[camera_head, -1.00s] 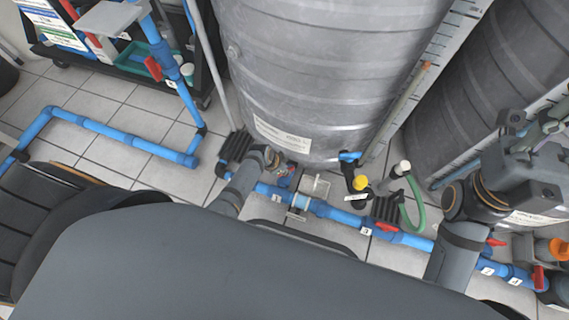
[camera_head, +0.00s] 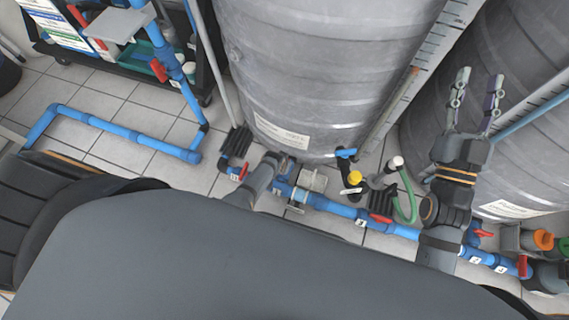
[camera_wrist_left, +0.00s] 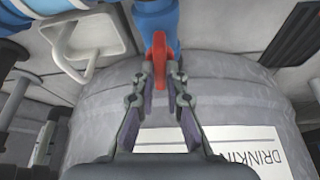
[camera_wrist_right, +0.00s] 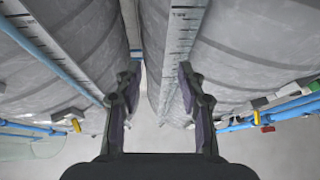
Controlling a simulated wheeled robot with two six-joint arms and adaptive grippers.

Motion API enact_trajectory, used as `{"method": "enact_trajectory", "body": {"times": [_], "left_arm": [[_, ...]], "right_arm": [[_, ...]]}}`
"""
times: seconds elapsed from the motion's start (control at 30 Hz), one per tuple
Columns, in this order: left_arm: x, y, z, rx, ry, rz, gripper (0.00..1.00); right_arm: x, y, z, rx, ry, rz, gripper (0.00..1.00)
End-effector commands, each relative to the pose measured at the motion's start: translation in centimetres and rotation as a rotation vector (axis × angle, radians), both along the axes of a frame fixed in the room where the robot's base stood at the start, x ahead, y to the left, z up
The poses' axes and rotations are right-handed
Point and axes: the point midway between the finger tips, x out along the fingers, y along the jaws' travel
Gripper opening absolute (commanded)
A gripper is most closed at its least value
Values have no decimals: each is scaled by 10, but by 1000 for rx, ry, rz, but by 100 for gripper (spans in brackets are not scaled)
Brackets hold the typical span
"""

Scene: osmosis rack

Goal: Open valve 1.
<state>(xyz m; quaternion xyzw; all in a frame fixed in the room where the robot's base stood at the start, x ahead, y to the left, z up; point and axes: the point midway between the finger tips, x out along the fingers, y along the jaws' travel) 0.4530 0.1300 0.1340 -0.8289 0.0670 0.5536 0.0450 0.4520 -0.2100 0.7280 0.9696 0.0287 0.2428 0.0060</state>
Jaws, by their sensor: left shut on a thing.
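My left gripper (camera_wrist_left: 164,82) is shut on a red valve handle (camera_wrist_left: 159,50) on a blue pipe fitting (camera_wrist_left: 157,18) in the left wrist view. The handle lies between the fingertips, with its upper part showing above them. In the head view my left arm (camera_head: 262,178) reaches down at the foot of the middle grey tank; its fingers and the held handle are hidden or too small to make out. My right gripper (camera_head: 478,88) is open and empty in front of the right tank. Which handle is valve 1 cannot be read.
Other red handles sit on the blue floor pipe (camera_head: 335,207), including one left of my left arm (camera_head: 243,171) and one near the green hose (camera_head: 380,218). The middle grey tank (camera_head: 310,70) and right tank (camera_head: 530,150) stand close. Open tiled floor lies left.

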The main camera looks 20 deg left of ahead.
Motion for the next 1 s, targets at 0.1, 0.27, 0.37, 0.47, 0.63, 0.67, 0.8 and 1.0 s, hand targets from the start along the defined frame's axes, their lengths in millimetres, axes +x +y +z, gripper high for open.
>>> {"method": "enact_trajectory", "body": {"times": [0.1, 0.27, 0.37, 0.47, 0.63, 0.67, 0.8, 1.0], "left_arm": [[-1, -1, 0, -1, 2, 53, 0], [-1, -1, 0, -1, 3, 108, 0], [-1, -1, -1, -1, 3, 128, 0], [-1, -1, -1, -1, 3, 139, 0], [-1, -1, -1, -1, 3, 144, 0], [-1, -1, -1, -1, 3, 144, 0], [-1, -1, -1, -1, 3, 144, 0], [-1, -1, -1, -1, 2, 144, 30]], "right_arm": [[4, 0, -14, 2, 63, -1, 40], [7, 0, -26, 3, 112, -1, 40], [8, -1, -30, 3, 128, -1, 40], [9, -1, -32, 4, 138, -1, 40], [9, -1, -33, 4, 142, -1, 40], [9, -1, -33, 4, 142, -1, 40], [9, -1, -33, 4, 142, -1, 40], [9, -1, -33, 4, 142, -1, 40]]}}
